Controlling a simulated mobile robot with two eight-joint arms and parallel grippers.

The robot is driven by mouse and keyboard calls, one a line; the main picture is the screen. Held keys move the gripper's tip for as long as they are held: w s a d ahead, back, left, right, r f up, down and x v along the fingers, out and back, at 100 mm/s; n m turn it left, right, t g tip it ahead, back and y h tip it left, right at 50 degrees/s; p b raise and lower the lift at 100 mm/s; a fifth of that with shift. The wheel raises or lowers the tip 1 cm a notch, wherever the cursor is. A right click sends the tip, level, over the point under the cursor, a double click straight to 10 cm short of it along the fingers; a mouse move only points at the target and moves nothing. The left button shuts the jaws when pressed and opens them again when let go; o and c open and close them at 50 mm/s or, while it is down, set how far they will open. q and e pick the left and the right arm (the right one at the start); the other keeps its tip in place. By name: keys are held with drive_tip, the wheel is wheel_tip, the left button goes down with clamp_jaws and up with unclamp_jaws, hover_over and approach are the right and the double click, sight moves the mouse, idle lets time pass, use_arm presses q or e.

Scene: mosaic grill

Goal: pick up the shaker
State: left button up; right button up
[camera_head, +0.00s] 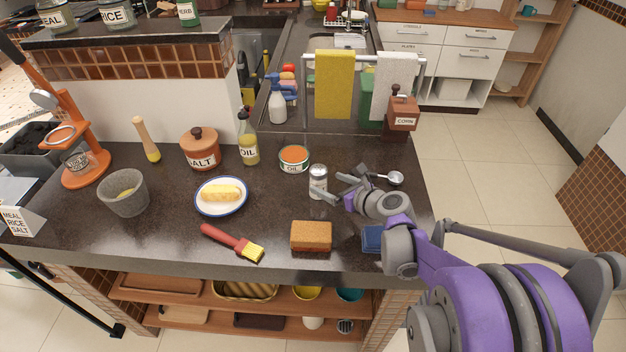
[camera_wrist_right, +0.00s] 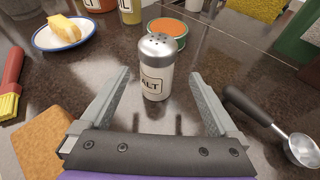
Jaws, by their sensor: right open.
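The shaker (camera_head: 318,181) is a small metal-topped cylinder standing upright on the dark counter (camera_head: 178,238). In the right wrist view the shaker (camera_wrist_right: 157,68) shows a holed silver cap and a label whose visible letters read "ALT". My right gripper (camera_head: 338,186) comes in from the right in the head view, close beside the shaker. In the wrist view my right gripper (camera_wrist_right: 160,105) is open, with one finger on each side of the picture. The shaker stands just ahead of the gap between the fingertips, and nothing is gripped. My left gripper is not in view.
An orange-topped tin (camera_head: 294,158) stands behind the shaker. A metal scoop (camera_head: 392,178) lies to its right. A brown block (camera_head: 311,236) lies in front, near a red brush (camera_head: 232,243). A plate with food (camera_head: 221,209) and an oil bottle (camera_head: 248,140) are to the left.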

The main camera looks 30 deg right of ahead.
sight(325, 182)
drive_tip(key=x, duration=0.3)
drive_tip(key=shift+w+f, duration=0.1)
drive_tip(key=x, duration=0.4)
drive_tip(key=shift+w+a+r+p, duration=0.15)
drive_tip(key=shift+a+r+p, duration=0.1)
drive_tip(key=shift+p, duration=0.1)
drive_tip(key=shift+w+f, duration=0.3)
drive_tip(key=shift+w, duration=0.15)
drive_tip(key=shift+s, duration=0.1)
clamp_jaws()
